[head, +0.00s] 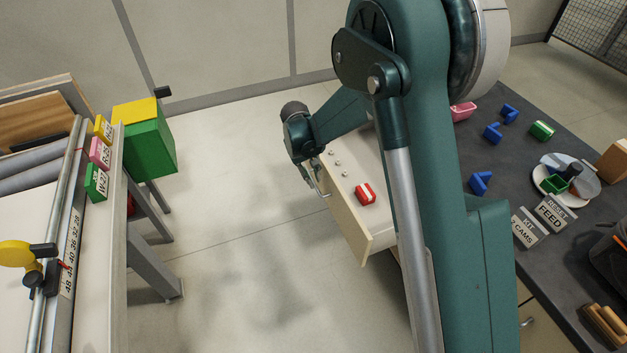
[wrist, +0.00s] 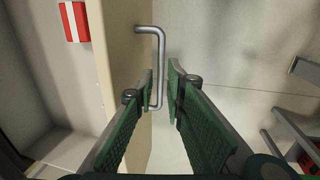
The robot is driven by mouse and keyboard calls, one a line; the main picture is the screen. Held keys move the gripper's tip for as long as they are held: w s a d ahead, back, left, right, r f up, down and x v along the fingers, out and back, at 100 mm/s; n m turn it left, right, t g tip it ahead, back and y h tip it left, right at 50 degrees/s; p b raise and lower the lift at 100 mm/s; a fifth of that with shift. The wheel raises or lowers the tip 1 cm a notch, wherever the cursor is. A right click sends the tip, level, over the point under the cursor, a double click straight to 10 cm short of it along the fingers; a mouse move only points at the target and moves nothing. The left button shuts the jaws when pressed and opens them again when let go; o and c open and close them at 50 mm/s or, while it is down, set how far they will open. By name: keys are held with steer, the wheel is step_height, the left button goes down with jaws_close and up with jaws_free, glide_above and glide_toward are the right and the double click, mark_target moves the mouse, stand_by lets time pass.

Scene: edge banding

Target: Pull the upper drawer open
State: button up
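The upper drawer (head: 352,222) stands pulled out from under the dark worktop, with its pale front facing left in the head view. The drawer front (wrist: 120,60) also shows in the wrist view. Its grey bar handle (wrist: 161,62) stands out from the front. My gripper (wrist: 160,72) has one green finger between the drawer front and the bar and the other on the bar's outer side. A narrow gap shows beside the bar, so the fingers look partly open around it. In the head view my gripper (head: 314,181) is at the handle (head: 321,188).
A red-and-white block (head: 365,194) and several small metal pieces (head: 342,165) lie in the drawer. The worktop (head: 500,160) carries blue clips, a plate and signs. A green box with a yellow top (head: 147,140) is at the left bench. Floor left of the drawer is clear.

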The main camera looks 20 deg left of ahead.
step_height(320, 180, up, 9)
steer(key=s+a, duration=0.1)
steer(key=shift+a+r, duration=0.15)
steer(key=shift+s, duration=0.1)
stand_by(0.5)
steer(key=s+d+r+m+t+y, duration=0.1)
steer(key=s+d+r, duration=0.1)
steer(key=d+r, duration=0.7)
steer(key=s+d+r+m, duration=0.15)
steer(key=d+r, duration=0.35)
steer(key=d, duration=0.7)
steer(key=s+d+r+m+t+y, duration=0.1)
steer(key=s+d+r+m, duration=0.1)
steer(key=d+r, duration=0.7)
steer(key=s+d+m+t, duration=0.1)
steer(key=s+d+m, duration=0.1)
steer(key=s+d, duration=0.8)
steer(key=s+d+f+m+t, duration=0.1)
steer(key=s+d+m+t, duration=0.1)
steer(key=s+d, duration=0.8)
steer(key=d, duration=0.5)
steer(key=shift+s+m+t, duration=0.2)
steer(key=shift+m+t, duration=0.1)
steer(key=shift+m, duration=0.05)
